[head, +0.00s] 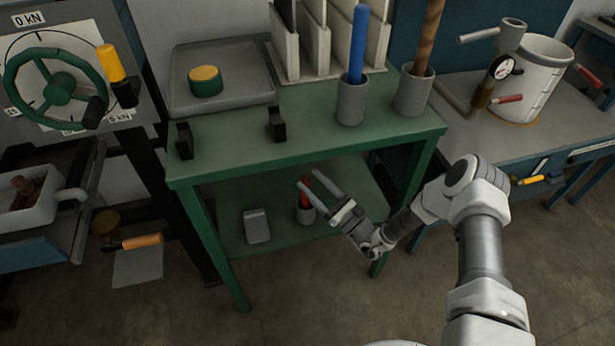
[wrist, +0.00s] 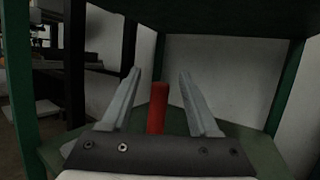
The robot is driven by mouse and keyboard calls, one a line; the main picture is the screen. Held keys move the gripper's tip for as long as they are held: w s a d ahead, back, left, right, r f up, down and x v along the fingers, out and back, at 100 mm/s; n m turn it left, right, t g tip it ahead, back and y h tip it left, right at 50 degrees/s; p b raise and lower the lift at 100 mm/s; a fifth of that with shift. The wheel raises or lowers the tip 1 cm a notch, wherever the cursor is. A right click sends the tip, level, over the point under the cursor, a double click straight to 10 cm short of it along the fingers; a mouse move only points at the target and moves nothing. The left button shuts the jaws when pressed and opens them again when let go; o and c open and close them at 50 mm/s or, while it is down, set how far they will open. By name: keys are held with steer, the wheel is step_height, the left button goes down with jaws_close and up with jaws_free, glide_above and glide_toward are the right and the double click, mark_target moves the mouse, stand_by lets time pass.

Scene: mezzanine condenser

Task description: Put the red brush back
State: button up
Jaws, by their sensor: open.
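The red brush (head: 307,187) stands upright in a small grey cup (head: 306,214) on the lower shelf of the green table. Only its red handle shows; the cup hides its lower end. My gripper (head: 308,178) reaches in under the tabletop, and its two fingers are spread apart. In the wrist view the red handle (wrist: 157,108) stands between the open fingers of my gripper (wrist: 158,72), nearer the left one. I cannot tell whether either finger touches it.
The green tabletop (head: 250,160) is close above my gripper, with table legs on both sides. A grey block (head: 257,226) lies left of the cup on the lower shelf. Above stand grey cups with a blue rod (head: 357,45) and a brown rod (head: 427,40).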

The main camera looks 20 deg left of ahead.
steer(key=v, duration=1)
steer(key=s+r+n+g+h, duration=0.35)
steer(key=r+n+g, duration=0.4)
steer(key=r, duration=0.25)
steer(key=s+r+n+g+h, duration=0.2)
steer(key=s+r+n+g, duration=0.2)
steer(key=r+n+g, duration=0.5)
steer(key=s+d+r+n+t+h, duration=0.3)
steer(key=s+d+r+t+h, duration=0.3)
steer(key=d+r, duration=0.3)
steer(key=s+d+r+n+t+h, duration=0.3)
steer(key=s+d+r+t+h, duration=0.3)
steer(key=d, duration=0.5)
step_height(320, 180, up, 4)
steer(key=shift+s+d+f+h+p, duration=0.3)
steer(key=shift+s+h+p, duration=0.15)
steer(key=shift+s+h, duration=0.6)
steer(key=shift+w+r+t, duration=0.1)
steer(key=shift+w+t, duration=0.05)
steer(key=shift+t, duration=0.1)
